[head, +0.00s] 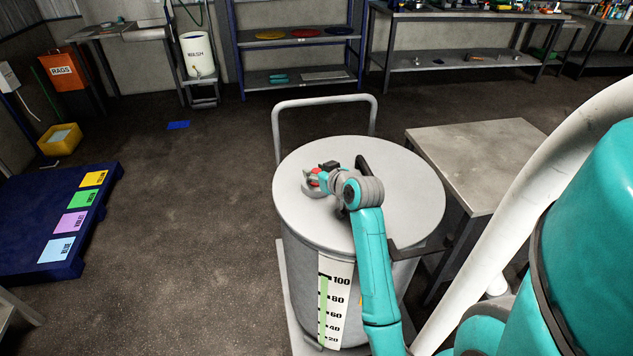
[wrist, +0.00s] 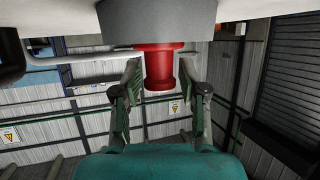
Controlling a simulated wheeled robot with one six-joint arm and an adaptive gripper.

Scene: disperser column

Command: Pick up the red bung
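The red bung (head: 315,178) sits in a pale grey collar (head: 309,190) on the round grey lid of the drum. In the wrist view the red bung (wrist: 159,68) sticks out from a grey round part (wrist: 157,22) at the top of the picture. My gripper (wrist: 160,76) is open, with one finger on each side of the bung. A narrow gap shows between the bung and the fingers, though contact near its wider end is hard to tell. In the head view my gripper (head: 321,174) partly hides the bung.
The drum lid (head: 395,205) is otherwise mostly clear. A dark bar (head: 375,175) stands behind my wrist. A cart handle (head: 325,101) rises behind the drum. A grey table (head: 475,150) is to the right, and a blue pallet (head: 40,210) with coloured labels lies left.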

